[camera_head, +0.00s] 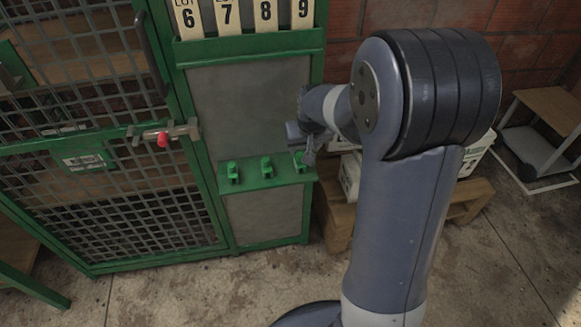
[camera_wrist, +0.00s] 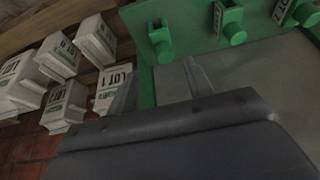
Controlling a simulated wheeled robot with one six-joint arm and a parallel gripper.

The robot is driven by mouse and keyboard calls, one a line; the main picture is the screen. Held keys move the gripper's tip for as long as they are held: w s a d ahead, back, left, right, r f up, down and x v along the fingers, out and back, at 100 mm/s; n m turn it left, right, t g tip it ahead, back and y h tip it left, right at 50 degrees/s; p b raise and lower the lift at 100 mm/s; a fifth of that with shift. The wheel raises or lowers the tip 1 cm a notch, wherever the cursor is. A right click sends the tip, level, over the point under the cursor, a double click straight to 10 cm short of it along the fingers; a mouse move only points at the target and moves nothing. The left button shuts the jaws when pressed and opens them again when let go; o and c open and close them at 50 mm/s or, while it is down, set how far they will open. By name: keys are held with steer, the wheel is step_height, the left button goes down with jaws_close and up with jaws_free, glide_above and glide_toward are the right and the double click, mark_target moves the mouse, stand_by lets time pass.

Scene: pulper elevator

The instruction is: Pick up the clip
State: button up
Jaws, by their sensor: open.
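Several small green clips sit along a green ledge on the front of a green-framed panel. In the head view they are a left clip (camera_head: 233,173), a middle clip (camera_head: 267,168) and a right clip (camera_head: 299,160). My gripper (camera_head: 309,150) is beside the right clip, partly hidden by my arm. In the wrist view my gripper (camera_wrist: 162,70) is open, with its two fingers apart and nothing seen between them. The nearest clip (camera_wrist: 161,42) is just beyond the fingertips, roughly in line with the gap. I cannot tell whether they touch.
White lot-marked blocks (camera_wrist: 62,105) stand on wood to the left in the wrist view. A mesh gate (camera_head: 90,140) with a red-knobbed latch (camera_head: 163,139) is at left. Number cards (camera_head: 227,16) line the panel top. A wooden pallet (camera_head: 338,222) is beside the panel; floor in front is clear.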

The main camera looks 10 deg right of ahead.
mark_target(300, 154)
steer(key=x, duration=0.2)
steer(key=b+x, duration=0.1)
steer(key=x, duration=0.4)
steer(key=shift+a+f+b, duration=0.3)
steer(key=shift+a, duration=0.1)
steer(key=shift+c, duration=0.2)
steer(key=c, duration=1)
